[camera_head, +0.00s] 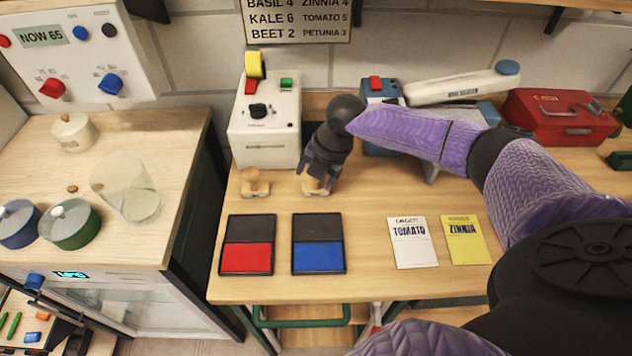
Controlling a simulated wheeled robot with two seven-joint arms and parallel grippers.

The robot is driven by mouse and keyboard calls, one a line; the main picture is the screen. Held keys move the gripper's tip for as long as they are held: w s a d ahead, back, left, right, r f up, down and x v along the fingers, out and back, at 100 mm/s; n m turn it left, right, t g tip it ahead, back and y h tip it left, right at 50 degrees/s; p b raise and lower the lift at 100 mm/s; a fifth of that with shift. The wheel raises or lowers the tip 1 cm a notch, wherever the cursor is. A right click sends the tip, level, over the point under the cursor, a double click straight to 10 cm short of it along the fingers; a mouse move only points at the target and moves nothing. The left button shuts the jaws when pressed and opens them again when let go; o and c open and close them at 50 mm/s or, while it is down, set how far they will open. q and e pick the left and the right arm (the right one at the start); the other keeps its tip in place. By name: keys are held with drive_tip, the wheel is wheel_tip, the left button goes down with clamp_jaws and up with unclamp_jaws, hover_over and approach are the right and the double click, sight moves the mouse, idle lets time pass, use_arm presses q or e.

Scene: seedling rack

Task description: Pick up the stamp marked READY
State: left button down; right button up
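Two wooden stamps stand on the wooden table, a left stamp (254,183) and a right stamp (316,190). No READY marking can be read on either. My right gripper (317,180) points down over the right stamp, its two dark fingers spread on either side of the stamp's handle. The fingers look apart, and the gripper hides much of the handle. I cannot tell whether they touch it. The left stamp stands free, left of my gripper. My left gripper is not in view.
A red ink pad (247,257) and a blue ink pad (319,257) lie in front of the stamps. TOMATO (412,252) and yellow ZINNIA (466,249) packets lie right of them. A white switch box (266,140) stands close behind the stamps. A red case (559,135) is at back right.

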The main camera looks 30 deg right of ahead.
clamp_jaws()
wheel_tip(320, 180, up, 10)
drive_tip(key=shift+r+p, duration=0.1)
drive_tip(key=shift+p, duration=1.15)
drive_tip(key=c, duration=0.6)
unclamp_jaws()
clamp_jaws()
